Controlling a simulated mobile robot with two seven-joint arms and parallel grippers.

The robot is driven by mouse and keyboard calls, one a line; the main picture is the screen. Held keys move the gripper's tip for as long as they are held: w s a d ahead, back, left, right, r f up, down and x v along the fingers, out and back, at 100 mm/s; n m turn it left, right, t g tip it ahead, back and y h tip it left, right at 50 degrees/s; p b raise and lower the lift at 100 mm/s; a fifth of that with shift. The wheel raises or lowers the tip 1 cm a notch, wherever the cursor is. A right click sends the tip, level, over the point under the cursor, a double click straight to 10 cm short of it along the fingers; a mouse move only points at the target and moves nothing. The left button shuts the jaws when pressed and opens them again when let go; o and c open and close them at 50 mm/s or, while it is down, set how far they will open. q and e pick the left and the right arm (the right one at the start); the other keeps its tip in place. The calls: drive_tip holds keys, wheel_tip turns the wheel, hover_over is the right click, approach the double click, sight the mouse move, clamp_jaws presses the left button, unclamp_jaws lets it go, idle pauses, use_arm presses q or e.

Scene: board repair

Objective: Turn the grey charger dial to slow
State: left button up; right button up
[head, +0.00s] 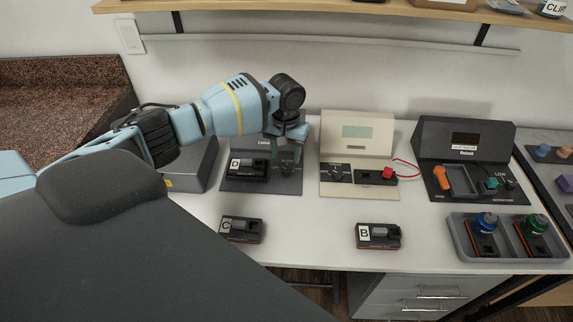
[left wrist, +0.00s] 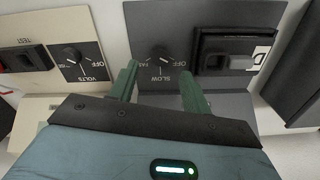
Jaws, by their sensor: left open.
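The grey charger (head: 262,185) stands on the white table, left of the cream tester. Its black dial (left wrist: 162,54) shows in the left wrist view, with the marks OFF, SLOW and FAST around it. I cannot tell surely which mark its pointer is on. My left gripper (head: 287,152) is over the dial side of the charger. In the left wrist view its two green fingers (left wrist: 158,88) are apart, with the dial beyond and between their tips; nothing is between them. In the head view the fingers partly hide the dial. My right gripper is not in view.
Battery D (head: 247,169) sits in the charger's bay. The cream tester (head: 358,150) stands just to the right, a dark station (head: 464,145) beyond. Batteries C (head: 241,229) and B (head: 378,236) lie at the front. A grey tray (head: 461,236) holds two batteries. A shelf (head: 330,8) hangs above.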

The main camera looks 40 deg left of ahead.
sight(286, 169)
use_arm(q)
drive_tip(key=shift+f+b, duration=0.35)
drive_tip(key=shift+f, duration=2.45)
